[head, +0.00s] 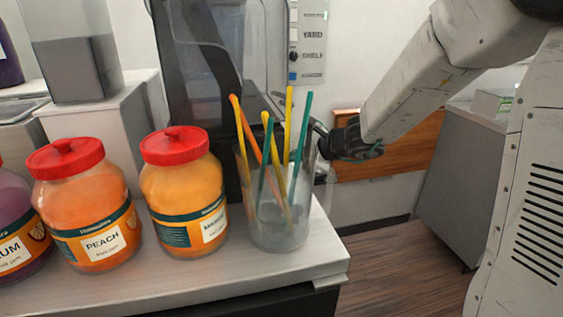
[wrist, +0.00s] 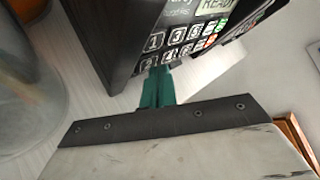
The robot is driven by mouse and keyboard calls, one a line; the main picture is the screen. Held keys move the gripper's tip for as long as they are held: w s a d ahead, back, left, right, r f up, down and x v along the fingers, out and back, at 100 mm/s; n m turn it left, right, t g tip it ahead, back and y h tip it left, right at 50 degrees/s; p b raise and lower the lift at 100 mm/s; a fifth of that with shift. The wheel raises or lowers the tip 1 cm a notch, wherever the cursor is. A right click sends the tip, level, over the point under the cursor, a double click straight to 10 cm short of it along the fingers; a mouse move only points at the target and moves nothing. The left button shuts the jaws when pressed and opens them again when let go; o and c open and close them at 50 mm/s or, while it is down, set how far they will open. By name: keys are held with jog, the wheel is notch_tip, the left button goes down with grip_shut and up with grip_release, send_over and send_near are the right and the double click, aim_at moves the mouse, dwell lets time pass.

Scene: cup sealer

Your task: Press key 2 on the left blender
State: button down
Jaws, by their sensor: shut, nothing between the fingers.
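In the wrist view a black machine, which I take to be the blender (wrist: 130,35), shows a keypad (wrist: 182,42) and a small display reading READY (wrist: 216,5). A key marked 1 (wrist: 155,41) is in the upper row. The key below it, apparently 2 (wrist: 149,60), is just above my fingertips. My gripper (wrist: 157,76) is shut and empty, its teal fingers pointing at the keypad's lower left. I cannot tell whether the tips touch a key. In the head view my gripper (head: 328,143) is beside a dark machine (head: 200,60), partly behind the clear cup's straws.
A clear cup (head: 277,225) with several coloured straws (head: 268,150) stands at the counter's front right corner. Jars with red lids (head: 185,190) stand to its left. A wall panel labelled YARD and SHELF (head: 308,45) hangs behind. The floor right of the counter is clear.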

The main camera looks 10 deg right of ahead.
jog(key=shift+a+f, duration=0.15)
jog(key=shift+a, duration=0.15)
dwell(0.6)
dwell(0.4)
jog(key=shift+d+r, duration=0.3)
jog(key=shift+d, duration=0.45)
jog(key=d, duration=0.1)
jog(key=d+r, duration=0.1)
jog(key=d, duration=0.2)
jog(key=shift+d+r, duration=0.25)
jog(key=shift+d, duration=0.1)
jog(key=shift+s, duration=0.1)
